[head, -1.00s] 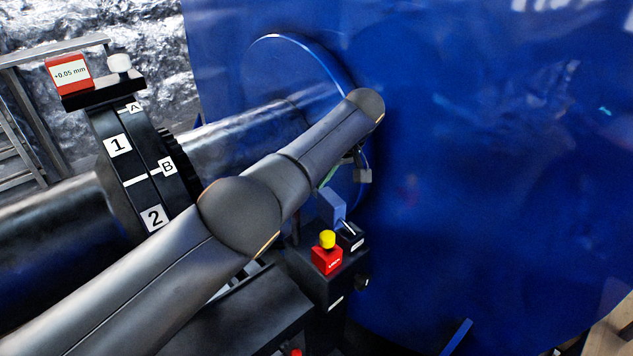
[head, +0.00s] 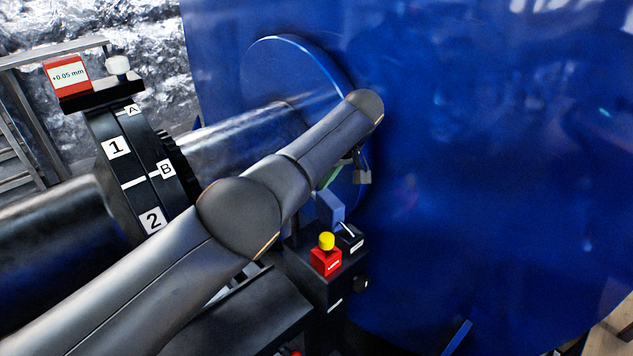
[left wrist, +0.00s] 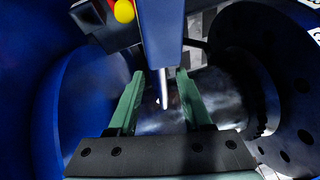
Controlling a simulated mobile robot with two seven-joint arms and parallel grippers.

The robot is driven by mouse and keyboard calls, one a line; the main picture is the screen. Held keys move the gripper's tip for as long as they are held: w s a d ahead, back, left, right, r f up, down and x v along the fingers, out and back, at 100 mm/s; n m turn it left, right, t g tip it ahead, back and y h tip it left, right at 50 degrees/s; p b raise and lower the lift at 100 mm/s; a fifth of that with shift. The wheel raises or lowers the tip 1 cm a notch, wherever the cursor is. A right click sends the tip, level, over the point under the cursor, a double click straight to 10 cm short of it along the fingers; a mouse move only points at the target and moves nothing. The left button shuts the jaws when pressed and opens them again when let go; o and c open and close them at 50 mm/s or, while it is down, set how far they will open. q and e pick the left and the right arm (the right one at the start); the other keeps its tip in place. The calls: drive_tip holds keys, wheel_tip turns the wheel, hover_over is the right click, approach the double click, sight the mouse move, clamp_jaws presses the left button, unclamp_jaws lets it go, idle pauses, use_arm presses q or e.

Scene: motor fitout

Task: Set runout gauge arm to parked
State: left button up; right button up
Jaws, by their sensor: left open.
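The runout gauge arm appears to be the blue bar (head: 330,208) above a black base box (head: 325,271). In the left wrist view the blue bar (left wrist: 162,35) comes in from the top and ends in a thin silver tip (left wrist: 163,88). My left gripper (left wrist: 157,74) is open, with one green finger on each side of the bar's end; I cannot tell whether either touches it. In the head view my left arm hides most of the gripper, and only a green sliver of finger shows. My right gripper is not in view.
A red block with a yellow knob (head: 326,242) sits on the base box close to the bar. A large blue housing (head: 500,150) fills the right. A shaft with a black coupling (head: 140,175), marked 1, 2, A and B, carries a red +0.05 mm readout (head: 66,75).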

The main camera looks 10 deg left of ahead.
use_arm(q)
drive_tip(key=p+v, duration=0.1)
drive_tip(key=v, duration=0.6)
drive_tip(key=shift+r, duration=0.2)
drive_tip(key=shift+d, duration=0.1)
